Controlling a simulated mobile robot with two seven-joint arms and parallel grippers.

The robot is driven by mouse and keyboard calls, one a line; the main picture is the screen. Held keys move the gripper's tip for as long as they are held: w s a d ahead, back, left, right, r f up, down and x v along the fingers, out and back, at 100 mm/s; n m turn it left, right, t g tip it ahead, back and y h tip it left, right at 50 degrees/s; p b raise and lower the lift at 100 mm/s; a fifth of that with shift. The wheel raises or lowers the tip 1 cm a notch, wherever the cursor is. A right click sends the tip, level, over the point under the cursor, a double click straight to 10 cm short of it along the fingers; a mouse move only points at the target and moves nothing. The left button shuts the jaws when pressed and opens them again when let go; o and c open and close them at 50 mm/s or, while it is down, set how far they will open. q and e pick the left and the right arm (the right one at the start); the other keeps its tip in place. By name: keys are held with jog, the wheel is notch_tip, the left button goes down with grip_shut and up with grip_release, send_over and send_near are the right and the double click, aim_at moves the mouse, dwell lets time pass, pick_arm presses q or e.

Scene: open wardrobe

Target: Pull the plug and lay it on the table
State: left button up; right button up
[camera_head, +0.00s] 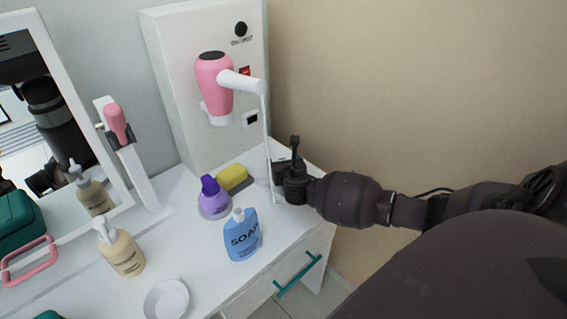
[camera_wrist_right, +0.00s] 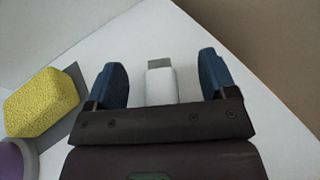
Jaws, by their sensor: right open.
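The white plug (camera_wrist_right: 161,86) with a grey metal end shows in the right wrist view. It appears to lie on the white table (camera_head: 190,245), between the fingers and apart from both. My right gripper (camera_head: 281,172) is open over the table's back right corner; its blue fingertips (camera_wrist_right: 163,80) stand either side of the plug. In the head view the gripper hides the plug. The white cord (camera_head: 267,135) hangs from the pink hair dryer (camera_head: 213,80) on the wall unit (camera_head: 175,60) down beside my gripper. My left gripper is not in view.
A yellow sponge (camera_head: 232,178), also in the right wrist view (camera_wrist_right: 42,101), a purple bottle (camera_head: 212,197) and a blue soap bottle (camera_head: 242,236) stand left of my gripper. A cream pump bottle (camera_head: 122,252), white dish (camera_head: 167,299) and mirror (camera_head: 62,120) are further left.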

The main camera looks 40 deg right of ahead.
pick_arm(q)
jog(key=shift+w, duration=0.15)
pick_arm(e)
jog(key=shift+r+p, duration=0.3)
jog(key=shift+r, duration=0.05)
jog(key=shift+s+a+r+p, duration=0.15)
jog(key=shift+s+r+p, duration=0.15)
jog(key=shift+r+p, duration=0.25)
jog(key=shift+s+a+r+p, duration=0.15)
jog(key=shift+s+r+p, duration=0.15)
jog(key=shift+r+p, duration=0.25)
jog(key=shift+s+a+r+p, duration=0.1)
jog(key=shift+s+r+p, duration=0.15)
jog(key=shift+r+p, duration=0.2)
jog(key=shift+s+a+r+p, duration=0.1)
jog(key=shift+s+r+p, duration=0.2)
jog(key=shift+p, duration=0.25)
jog(key=shift+s+a+r+p, duration=0.1)
jog(key=shift+s+r+p, duration=0.05)
jog(key=shift+r+p, duration=0.25)
pick_arm(q)
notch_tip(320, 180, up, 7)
jog(key=p, duration=0.1)
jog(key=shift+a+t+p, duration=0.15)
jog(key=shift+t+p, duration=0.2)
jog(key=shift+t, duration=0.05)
pick_arm(e)
jog(key=shift+s+a+r, duration=0.2)
jog(key=shift+s+r, duration=0.25)
jog(key=shift+r, duration=0.05)
